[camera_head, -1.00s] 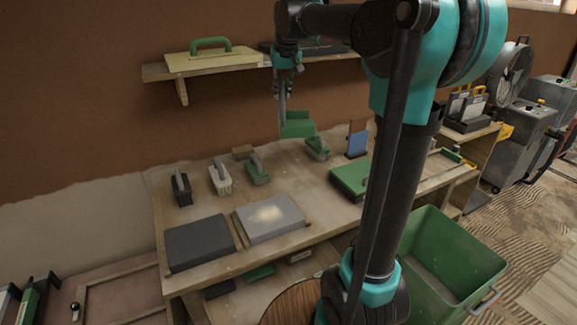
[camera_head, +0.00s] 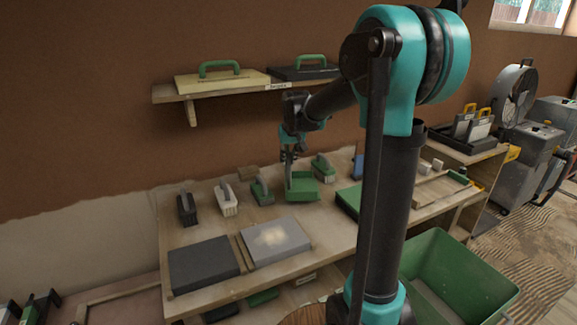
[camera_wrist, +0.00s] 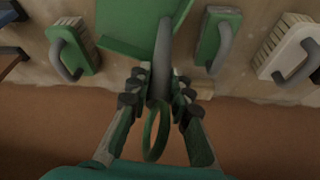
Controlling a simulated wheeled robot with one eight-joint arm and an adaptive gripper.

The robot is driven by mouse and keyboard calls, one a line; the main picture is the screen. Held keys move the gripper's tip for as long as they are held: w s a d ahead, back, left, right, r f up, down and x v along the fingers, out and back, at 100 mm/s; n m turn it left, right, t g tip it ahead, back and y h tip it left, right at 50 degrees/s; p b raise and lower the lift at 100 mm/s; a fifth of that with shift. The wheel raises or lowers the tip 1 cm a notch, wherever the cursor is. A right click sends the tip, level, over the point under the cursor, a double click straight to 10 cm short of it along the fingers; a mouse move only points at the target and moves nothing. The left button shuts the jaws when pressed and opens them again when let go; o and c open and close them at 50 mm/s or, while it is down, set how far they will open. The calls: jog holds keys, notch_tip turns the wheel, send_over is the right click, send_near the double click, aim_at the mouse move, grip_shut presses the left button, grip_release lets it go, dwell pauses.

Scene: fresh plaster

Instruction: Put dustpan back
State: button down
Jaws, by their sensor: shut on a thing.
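The green dustpan (camera_head: 303,186) is in my gripper (camera_head: 288,154), over the back of the workbench (camera_head: 205,236). Its pan faces the front and its grey handle rises into my fingers. In the wrist view my gripper (camera_wrist: 160,88) is shut around the grey handle (camera_wrist: 165,48), with the green pan (camera_wrist: 125,25) beyond and a green ring (camera_wrist: 156,135) at the handle's near end. The dustpan is between two green handled tools (camera_head: 262,192) (camera_head: 322,168). I cannot tell whether the pan touches the bench top.
A white brush (camera_head: 228,204) and a dark brush (camera_head: 186,208) stand farther left. Two flat slabs, dark (camera_head: 203,264) and grey (camera_head: 275,241), lie in front. A shelf (camera_head: 190,94) with handled floats is above. A green bin (camera_head: 455,275) stands right, partly behind my arm.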

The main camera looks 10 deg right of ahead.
jog(key=shift+f, duration=1.55)
jog(key=c, duration=1.4)
grip_release()
jog(key=v, duration=1.2)
jog(key=shift+d, duration=0.1)
